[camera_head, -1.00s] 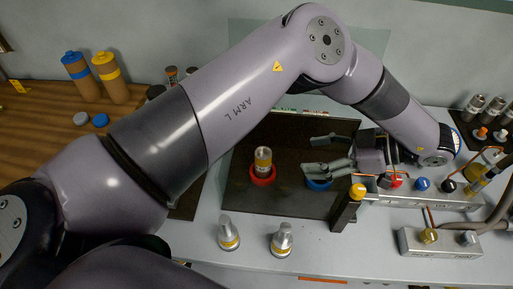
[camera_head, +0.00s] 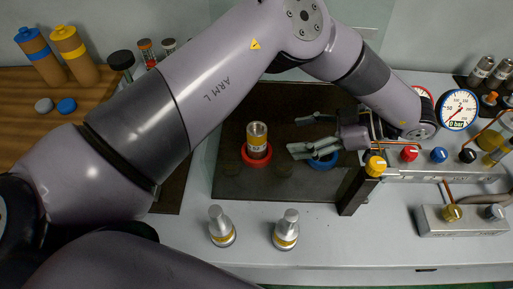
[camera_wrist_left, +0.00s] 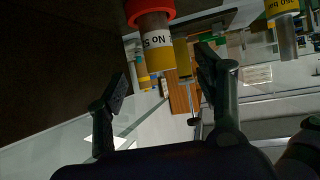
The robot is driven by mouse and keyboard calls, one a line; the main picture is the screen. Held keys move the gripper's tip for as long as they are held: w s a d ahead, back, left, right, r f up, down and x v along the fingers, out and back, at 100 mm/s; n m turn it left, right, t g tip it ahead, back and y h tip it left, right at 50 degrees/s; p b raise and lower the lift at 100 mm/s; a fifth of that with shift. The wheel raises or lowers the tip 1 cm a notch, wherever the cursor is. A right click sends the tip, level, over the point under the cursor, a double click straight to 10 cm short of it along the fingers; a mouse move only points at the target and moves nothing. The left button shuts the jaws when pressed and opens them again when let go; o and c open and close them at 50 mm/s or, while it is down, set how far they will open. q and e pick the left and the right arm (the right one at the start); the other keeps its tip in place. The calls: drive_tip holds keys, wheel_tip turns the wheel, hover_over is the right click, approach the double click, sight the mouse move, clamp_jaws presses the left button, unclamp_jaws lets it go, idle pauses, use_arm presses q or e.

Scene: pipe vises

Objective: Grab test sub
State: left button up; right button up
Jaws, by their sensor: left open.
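A metal cylinder with a pale label and a yellow band, which I take to be the test sub (camera_head: 257,134), stands upright in a red ring (camera_head: 256,155) on the dark mat. My left gripper (camera_head: 308,135) is open and empty to the right of it, its fingers pointing left towards it and apart from it. In the left wrist view the labelled cylinder (camera_wrist_left: 157,48) appears inverted below the red ring (camera_wrist_left: 150,11), beyond the spread fingers of the gripper (camera_wrist_left: 162,78). My right gripper is not in view.
A blue ring (camera_head: 322,161) sits beneath my left gripper. A dark post with a yellow knob (camera_head: 375,167) and a valve panel (camera_head: 430,178) stand close on the right. Two silver pieces (camera_head: 222,228) (camera_head: 286,231) stand at the counter's front. The mat left of the red ring is clear.

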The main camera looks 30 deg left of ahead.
sight(257, 139)
use_arm(q)
drive_tip(key=p+x, duration=0.1)
drive_tip(key=x, duration=0.6)
drive_tip(key=shift+p, duration=0.3)
drive_tip(key=x, duration=0.1)
drive_tip(key=p+x, duration=0.1)
drive_tip(key=x, duration=0.3)
drive_tip(key=shift+w+a+p, duration=0.3)
drive_tip(key=shift+p, duration=0.05)
drive_tip(key=shift+d, duration=0.15)
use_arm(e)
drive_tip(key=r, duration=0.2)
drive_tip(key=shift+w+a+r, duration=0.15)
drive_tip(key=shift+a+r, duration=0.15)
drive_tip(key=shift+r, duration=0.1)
use_arm(q)
drive_tip(key=shift+c, duration=0.4)
clamp_jaws()
drive_tip(key=shift+r, duration=0.1)
